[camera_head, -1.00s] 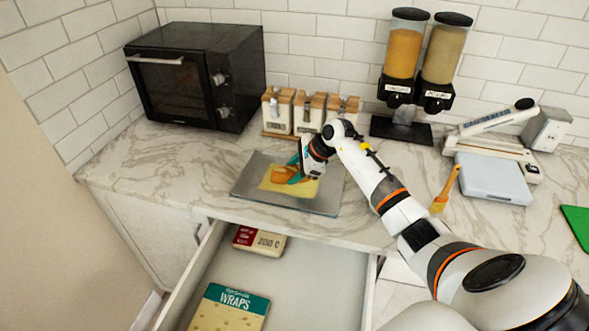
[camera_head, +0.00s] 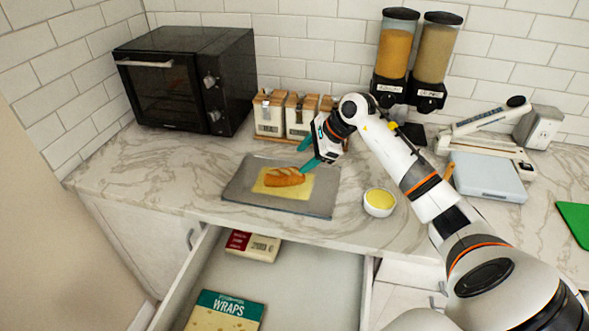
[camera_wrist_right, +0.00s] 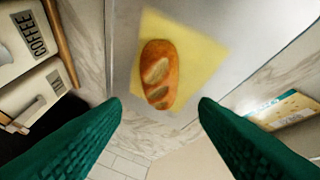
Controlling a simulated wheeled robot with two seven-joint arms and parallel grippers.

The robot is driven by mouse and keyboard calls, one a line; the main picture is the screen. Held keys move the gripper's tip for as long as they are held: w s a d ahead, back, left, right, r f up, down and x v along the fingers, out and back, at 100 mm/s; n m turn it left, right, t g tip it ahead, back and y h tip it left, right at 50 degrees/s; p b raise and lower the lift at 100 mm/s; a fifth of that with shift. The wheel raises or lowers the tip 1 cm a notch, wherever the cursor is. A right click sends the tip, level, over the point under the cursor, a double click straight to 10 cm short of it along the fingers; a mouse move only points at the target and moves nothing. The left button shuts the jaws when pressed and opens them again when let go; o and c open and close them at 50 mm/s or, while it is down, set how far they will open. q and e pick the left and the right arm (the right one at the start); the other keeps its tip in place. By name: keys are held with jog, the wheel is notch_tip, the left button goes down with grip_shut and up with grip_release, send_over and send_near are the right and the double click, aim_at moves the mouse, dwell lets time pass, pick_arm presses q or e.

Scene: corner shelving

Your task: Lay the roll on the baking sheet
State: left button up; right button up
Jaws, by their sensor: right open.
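The roll (camera_head: 284,177), a brown scored loaf, lies on a yellow square sheet (camera_head: 302,193) on the grey baking sheet (camera_head: 236,185). In the right wrist view, the roll (camera_wrist_right: 160,73) shows whole, beyond the fingertips and between them. My right gripper (camera_head: 308,154) is open and empty, with teal fingers apart, above and just right of the roll. My left gripper is not in view.
A bowl of yellow contents (camera_head: 379,203) stands right of the baking sheet. Labelled canisters (camera_head: 270,115) and a black oven (camera_head: 186,80) stand behind. An open drawer (camera_head: 290,280) below holds a wraps box (camera_head: 226,312).

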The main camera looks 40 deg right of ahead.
jog(key=shift+v, duration=1.5)
